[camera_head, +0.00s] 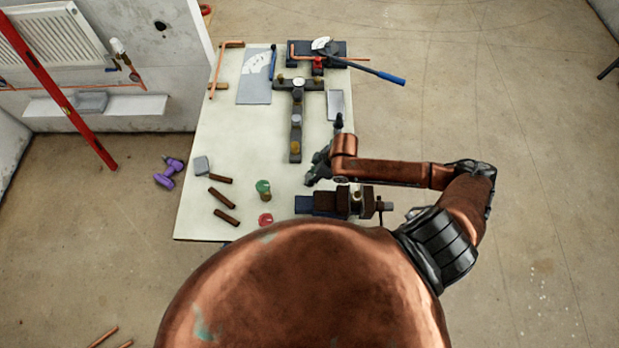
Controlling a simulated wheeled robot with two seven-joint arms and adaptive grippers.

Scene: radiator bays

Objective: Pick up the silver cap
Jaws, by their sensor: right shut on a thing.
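A small silver round piece (296,120) shows on the stem of a dark T-shaped fixture (296,103), up and left of the gripper. A pale round piece (298,82) sits at the fixture's crossing and a brass one (295,147) at its near end. I cannot tell for sure which piece is the silver cap. My left gripper is not in view.
A vise (325,203) stands at the table's near right edge. The table's left middle (235,130) is clear.

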